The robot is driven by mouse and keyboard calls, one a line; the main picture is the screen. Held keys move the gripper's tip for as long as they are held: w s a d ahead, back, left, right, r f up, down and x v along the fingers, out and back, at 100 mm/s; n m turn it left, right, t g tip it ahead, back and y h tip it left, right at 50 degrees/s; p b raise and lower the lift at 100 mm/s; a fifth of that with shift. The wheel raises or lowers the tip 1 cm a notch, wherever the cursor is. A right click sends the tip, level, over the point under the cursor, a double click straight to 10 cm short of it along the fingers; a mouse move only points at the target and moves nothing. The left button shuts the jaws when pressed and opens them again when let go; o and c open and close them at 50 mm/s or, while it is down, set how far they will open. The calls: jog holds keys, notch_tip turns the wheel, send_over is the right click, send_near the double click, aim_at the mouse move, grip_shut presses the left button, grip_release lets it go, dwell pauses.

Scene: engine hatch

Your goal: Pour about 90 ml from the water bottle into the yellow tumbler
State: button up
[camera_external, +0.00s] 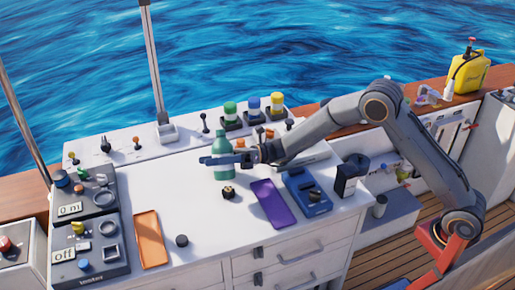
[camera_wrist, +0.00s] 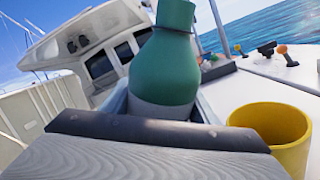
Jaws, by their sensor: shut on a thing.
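A green bottle (camera_external: 223,172), which I take as the water bottle, stands roughly upright at the back middle of the white worktop. My gripper (camera_external: 226,159) is shut on it and crosses in front of its middle. I cannot tell whether its base touches the worktop. In the wrist view the bottle (camera_wrist: 166,70) rises between the jaws of my gripper (camera_wrist: 165,112), with a green upper part and greyer lower part; its top is cut off. The yellow tumbler (camera_wrist: 290,155) is close by at the right, open at the top. I cannot make out the tumbler in the external view.
Jars with green, blue and yellow lids (camera_external: 277,103) stand at the back. A purple pad (camera_external: 272,204), a blue device (camera_external: 306,193), a small dark knob (camera_external: 229,192) and an orange pad (camera_external: 150,240) lie in front. Control boxes (camera_external: 100,252) fill the left.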

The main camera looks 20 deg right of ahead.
jog(key=shift+s+a+r+m+t+y+p, duration=0.2)
jog(key=shift+m+t+p, duration=0.45)
jog(key=shift+m, duration=1.1)
jog(key=shift+s+d+r+m+t+y+p, duration=0.15)
jog(key=shift+r+m+t+y+p, duration=0.2)
jog(key=shift+m+p, duration=0.9)
jog(key=shift+s+a+r+m+t+y+p, duration=0.25)
jog(key=shift+m+t, duration=0.35)
jog(key=shift+m, duration=1.6)
jog(key=shift+w+d+f+m+t+h+p, duration=0.1)
jog(key=shift+w+d+m+t+h+p, duration=0.25)
jog(key=shift+m, duration=0.45)
jog(key=shift+s+a+m+t, duration=0.25)
jog(key=shift+s+m, duration=0.05)
jog(key=shift+s, duration=0.05)
jog(key=shift+m+p, duration=0.35)
jog(key=shift+m, duration=0.05)
jog(key=shift+s+m, duration=0.3)
jog(key=shift+s, duration=0.05)
jog(key=shift+m+t, duration=0.3)
